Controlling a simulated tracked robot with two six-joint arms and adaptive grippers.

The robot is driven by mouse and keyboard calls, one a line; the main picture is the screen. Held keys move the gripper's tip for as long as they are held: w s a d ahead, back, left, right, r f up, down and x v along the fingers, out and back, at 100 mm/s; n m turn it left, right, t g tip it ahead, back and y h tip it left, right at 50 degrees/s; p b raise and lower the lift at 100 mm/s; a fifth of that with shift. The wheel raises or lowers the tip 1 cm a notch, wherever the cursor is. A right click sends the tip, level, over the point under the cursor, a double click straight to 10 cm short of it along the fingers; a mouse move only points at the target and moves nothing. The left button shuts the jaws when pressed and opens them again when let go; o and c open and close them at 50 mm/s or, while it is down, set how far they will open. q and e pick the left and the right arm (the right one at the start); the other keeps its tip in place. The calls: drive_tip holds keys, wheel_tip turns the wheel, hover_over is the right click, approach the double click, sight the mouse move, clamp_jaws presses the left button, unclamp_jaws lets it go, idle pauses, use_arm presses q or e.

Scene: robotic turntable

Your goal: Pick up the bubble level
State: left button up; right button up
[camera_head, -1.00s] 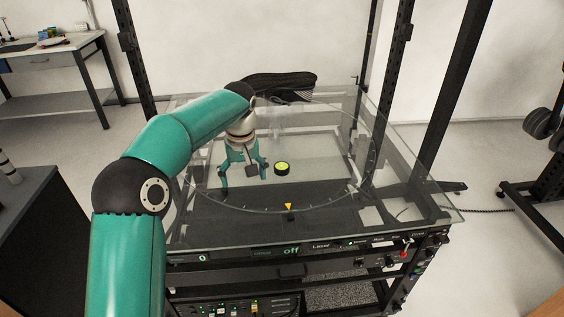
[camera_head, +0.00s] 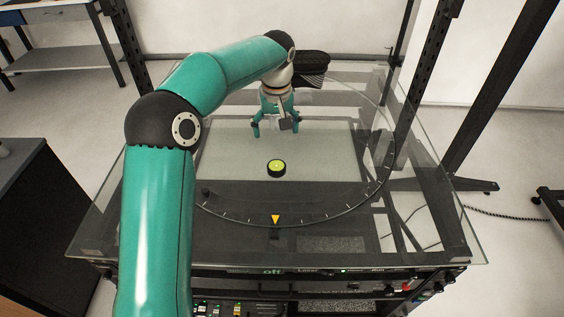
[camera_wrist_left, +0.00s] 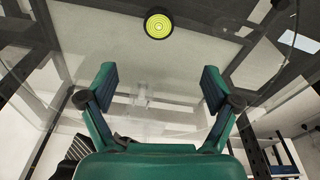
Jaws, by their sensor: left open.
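The bubble level (camera_head: 276,168) is a small round black puck with a yellow-green top. It sits on the glass turntable, near the middle in the head view. It also shows at the top of the left wrist view (camera_wrist_left: 158,24), ahead of the fingers and apart from them. My left gripper (camera_head: 276,130) is open and empty, above the glass and farther back than the level. Its two spread fingers also show in the left wrist view (camera_wrist_left: 157,88). My right gripper is in neither view.
The glass table top (camera_head: 110,225) carries a ring scale with a yellow triangle marker (camera_head: 276,219) at the front. A black ribbed object (camera_head: 310,68) lies at the back behind the gripper. Dark upright posts stand at the rear corners. The glass around the level is clear.

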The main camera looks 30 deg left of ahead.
use_arm(q)
hover_over(276, 166)
drive_tip(key=f, duration=1)
drive_tip(key=shift+d+f+p, duration=0.25)
drive_tip(key=shift+d+p, duration=0.05)
drive_tip(key=shift+p, duration=0.1)
drive_tip(key=f, duration=0.1)
drive_tip(key=f+p, duration=0.1)
drive_tip(key=f, duration=0.2)
drive_tip(key=shift+a+f+p, duration=0.2)
drive_tip(key=shift+a+p, duration=0.05)
drive_tip(key=shift+p, duration=0.1)
drive_tip(key=shift+f, duration=0.45)
drive_tip(key=c, duration=1.3)
